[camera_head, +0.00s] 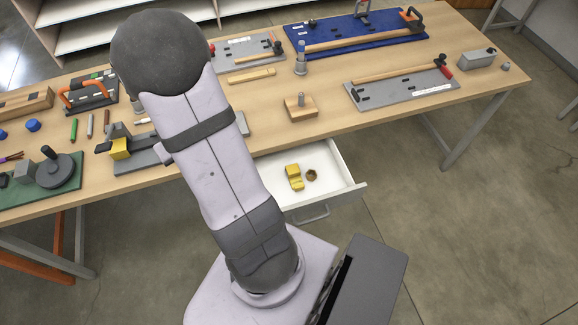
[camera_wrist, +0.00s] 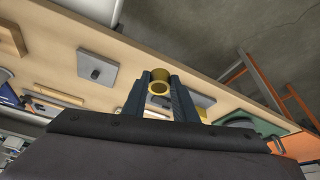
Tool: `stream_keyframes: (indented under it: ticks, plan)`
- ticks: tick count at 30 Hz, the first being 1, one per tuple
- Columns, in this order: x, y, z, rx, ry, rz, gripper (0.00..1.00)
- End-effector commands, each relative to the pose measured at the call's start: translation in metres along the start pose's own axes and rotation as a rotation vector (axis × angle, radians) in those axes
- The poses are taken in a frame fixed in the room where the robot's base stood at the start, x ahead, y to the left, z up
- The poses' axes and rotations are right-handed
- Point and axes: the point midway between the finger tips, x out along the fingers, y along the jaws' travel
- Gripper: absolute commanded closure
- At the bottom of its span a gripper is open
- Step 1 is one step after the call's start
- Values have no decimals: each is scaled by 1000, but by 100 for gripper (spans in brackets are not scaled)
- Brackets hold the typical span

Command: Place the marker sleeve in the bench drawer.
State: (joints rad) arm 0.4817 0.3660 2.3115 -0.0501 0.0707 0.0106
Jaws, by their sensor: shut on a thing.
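The marker sleeve appears to be the short, hollow, brass-yellow ring (camera_wrist: 159,81) in the wrist view. My gripper (camera_wrist: 158,88) is shut on it, with one dark finger on each side and its round opening facing the camera. In the head view my arm hides the gripper and the sleeve. The bench drawer (camera_head: 345,187) is pulled open below the bench's front edge. A yellow piece (camera_head: 294,177) and a small brown ring (camera_head: 311,175) lie inside it, with bare white floor around them.
The wooden bench (camera_head: 300,135) carries a wooden block with a peg (camera_head: 300,106), a grey board with a wooden rod (camera_head: 405,88) and a blue board (camera_head: 350,30). At left are a yellow block (camera_head: 120,148) and a green mat (camera_head: 60,190). Floor right of the drawer is clear.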

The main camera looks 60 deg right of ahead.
Motion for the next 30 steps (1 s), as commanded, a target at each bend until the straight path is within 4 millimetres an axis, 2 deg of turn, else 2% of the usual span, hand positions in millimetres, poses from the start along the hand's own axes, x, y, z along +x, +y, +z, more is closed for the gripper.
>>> stream_keyframes:
  ticks: [1, 11, 24, 27, 30]
  plan:
    - [0, 19, 5, 35, -6, 17, 100]
    - [14, 149, 51, 290, -13, 128, 100]
    - [34, 311, 137, 643, 2, 212, 100]
    - [39, 341, 143, 691, 0, 234, 100]
    - [41, 361, 141, 726, -4, 262, 100]
